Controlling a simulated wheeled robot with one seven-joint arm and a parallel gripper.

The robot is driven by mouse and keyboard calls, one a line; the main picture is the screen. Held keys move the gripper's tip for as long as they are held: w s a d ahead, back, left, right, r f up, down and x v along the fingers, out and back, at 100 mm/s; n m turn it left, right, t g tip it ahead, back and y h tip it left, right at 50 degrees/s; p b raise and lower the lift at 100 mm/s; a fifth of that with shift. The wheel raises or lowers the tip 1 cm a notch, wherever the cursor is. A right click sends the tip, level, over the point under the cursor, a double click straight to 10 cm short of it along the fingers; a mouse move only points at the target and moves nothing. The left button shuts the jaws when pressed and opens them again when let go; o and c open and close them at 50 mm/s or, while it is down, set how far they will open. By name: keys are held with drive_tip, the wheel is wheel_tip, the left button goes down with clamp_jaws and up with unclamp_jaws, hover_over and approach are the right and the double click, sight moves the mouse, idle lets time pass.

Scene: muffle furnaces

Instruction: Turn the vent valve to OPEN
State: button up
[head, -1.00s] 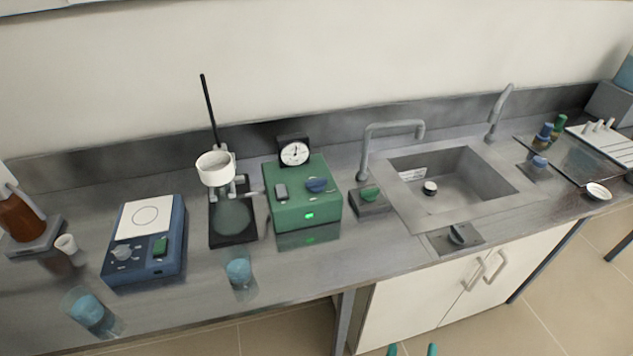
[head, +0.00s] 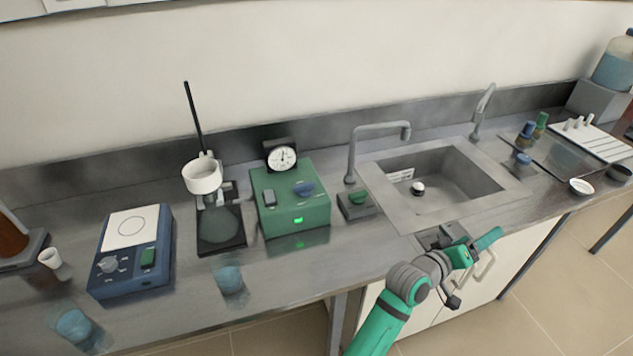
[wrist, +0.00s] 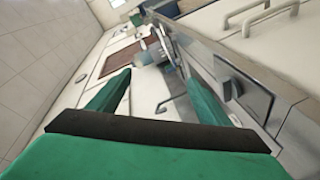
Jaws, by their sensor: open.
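A green box (head: 290,212) with a dial gauge (head: 282,158) stands at the middle of the counter in the head view. It has a blue knob (head: 304,188) on top and a lit green light in front. A small grey block with a green knob (head: 358,198) stands between it and the sink. Another block with a blue knob (head: 523,160) is right of the sink. A grey-knobbed block (head: 428,240) at the front edge is partly hidden by my arm. I cannot read which is the vent valve. My gripper (head: 488,240) is open and empty near the sink's front edge, also in the wrist view (wrist: 160,72).
A sink (head: 440,185) with a tall faucet (head: 352,150) lies behind my arm. A blue balance (head: 133,250), a stand with a white cup (head: 203,176) and beakers (head: 229,280) fill the left. Cabinet handles (head: 486,264) stick out below the counter.

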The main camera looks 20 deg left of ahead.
drive_tip(key=w+a+r+m+g, duration=0.1)
drive_tip(key=w+g, duration=0.1)
drive_tip(key=w, duration=0.1)
drive_tip(key=n+g+y, duration=0.5)
drive_tip(key=g+y, duration=0.2)
drive_tip(key=y, duration=0.7)
approach(305, 184)
drive_tip(key=x, duration=0.8)
drive_tip(key=shift+a+f, duration=0.1)
drive_tip(key=shift+a, duration=0.1)
drive_tip(key=shift+d, duration=0.1)
drive_tip(key=c, duration=1)
